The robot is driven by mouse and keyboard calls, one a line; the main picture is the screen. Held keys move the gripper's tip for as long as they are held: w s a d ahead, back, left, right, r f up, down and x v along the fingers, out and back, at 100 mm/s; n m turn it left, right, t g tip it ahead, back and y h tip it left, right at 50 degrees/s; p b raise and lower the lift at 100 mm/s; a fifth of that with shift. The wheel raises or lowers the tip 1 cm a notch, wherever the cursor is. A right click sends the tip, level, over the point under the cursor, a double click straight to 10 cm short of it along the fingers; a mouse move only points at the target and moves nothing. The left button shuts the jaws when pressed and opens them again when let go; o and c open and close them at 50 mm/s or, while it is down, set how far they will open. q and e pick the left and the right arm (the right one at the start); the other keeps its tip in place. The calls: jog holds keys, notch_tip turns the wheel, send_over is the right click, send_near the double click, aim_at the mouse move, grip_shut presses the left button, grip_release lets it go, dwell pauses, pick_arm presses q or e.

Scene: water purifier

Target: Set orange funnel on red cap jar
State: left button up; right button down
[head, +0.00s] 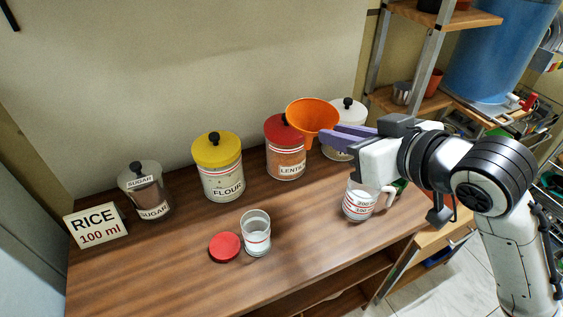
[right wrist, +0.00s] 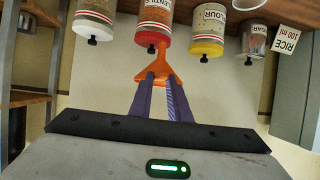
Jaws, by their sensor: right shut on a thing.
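The orange funnel (head: 312,114) is held by its rim or side in my right gripper (head: 328,140), wide mouth up, beside and slightly in front of the red-lidded lentils jar (head: 286,162). In the right wrist view, the fingers of my right gripper (right wrist: 162,80) close on the funnel (right wrist: 160,66), and the lentils jar (right wrist: 153,22) shows upside down just beyond it. A small clear glass jar (head: 256,236) stands open near the counter's front, with a loose red cap (head: 224,247) lying left of it. My left gripper is not in view.
A yellow-lidded flour jar (head: 222,172), a sugar jar (head: 148,194) and a rice sign (head: 95,225) stand to the left. A white-lidded jar (head: 347,114) is behind my right gripper. A measuring cup (head: 358,205) stands below my right arm. The wooden counter (head: 180,265) is clear at front left.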

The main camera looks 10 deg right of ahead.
jog(key=s+a+f+n+g+y, duration=0.2)
jog(key=s+a+n+g+y, duration=0.3)
jog(key=a+n, duration=0.3)
jog(key=shift+s+a+g+y, duration=0.2)
jog(key=shift+s+g+y, duration=0.15)
jog(key=shift+g, duration=0.55)
jog(key=shift+s+d+f, duration=0.1)
jog(key=shift+s+d, duration=0.05)
notch_tip(320, 180, down, 10)
jog(key=b, duration=0.5)
jog(key=shift+f+b, duration=0.15)
jog(key=shift+b, duration=0.15)
jog(key=c, duration=1.6)
grip_release()
